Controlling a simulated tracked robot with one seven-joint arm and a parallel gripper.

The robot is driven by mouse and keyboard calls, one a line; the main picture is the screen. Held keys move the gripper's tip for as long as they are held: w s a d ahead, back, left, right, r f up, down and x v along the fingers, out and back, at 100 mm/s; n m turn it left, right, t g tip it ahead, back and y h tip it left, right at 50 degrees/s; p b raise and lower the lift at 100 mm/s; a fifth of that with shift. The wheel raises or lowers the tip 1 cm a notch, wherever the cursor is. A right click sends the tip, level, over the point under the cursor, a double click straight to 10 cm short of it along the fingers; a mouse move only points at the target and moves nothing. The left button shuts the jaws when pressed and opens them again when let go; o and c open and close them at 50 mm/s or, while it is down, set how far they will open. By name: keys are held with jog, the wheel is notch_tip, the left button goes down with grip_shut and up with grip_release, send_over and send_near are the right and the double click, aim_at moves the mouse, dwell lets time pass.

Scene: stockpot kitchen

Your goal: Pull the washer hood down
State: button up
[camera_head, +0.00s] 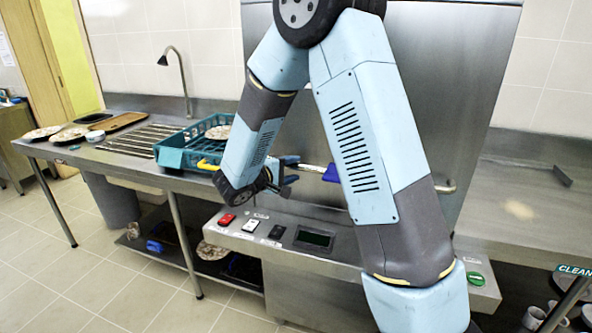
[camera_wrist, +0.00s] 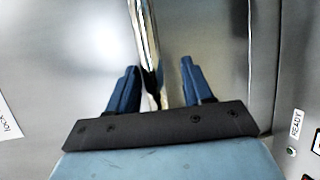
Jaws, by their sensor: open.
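The washer hood (camera_head: 455,90) is a large box of brushed steel behind my arm. It also fills much of the wrist view (camera_wrist: 215,50). A metal bar handle (camera_head: 446,187) runs across its lower front, with its middle hidden by my arm. My gripper (camera_head: 293,172) is at the left part of this handle. In the wrist view my gripper (camera_wrist: 155,82) is open, with a dark blue finger on each side of the shiny bar (camera_wrist: 145,40). The bar lies between the fingers, closer to the left one. I cannot tell whether either finger touches it.
A control panel (camera_head: 265,230) with red and black switches and a small display sits below the handle. A teal dish rack (camera_head: 190,146) stands on the left counter, near my wrist. A faucet (camera_head: 178,75) rises behind it. The right counter (camera_head: 520,200) is mostly clear.

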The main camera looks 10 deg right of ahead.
jog(key=v, duration=1.2)
jog(key=shift+s+f, duration=0.15)
jog(key=shift+f, duration=0.1)
jog(key=s+d+r+m+g+y, duration=0.2)
jog(key=s+d+r+g, duration=0.2)
jog(key=s+d, duration=0.25)
jog(key=s+d+r+m+g+y, duration=0.1)
jog(key=s+d+r+m+g, duration=0.15)
jog(key=s+d, duration=0.4)
jog(key=s+d+r+m+t+y, duration=0.2)
jog(key=s+r+m+t+y, duration=0.1)
jog(key=s+r+y, duration=0.4)
jog(key=s+y, duration=0.3)
jog(key=s, duration=0.2)
jog(key=shift+s+d, duration=0.2)
jog(key=shift+d, duration=0.2)
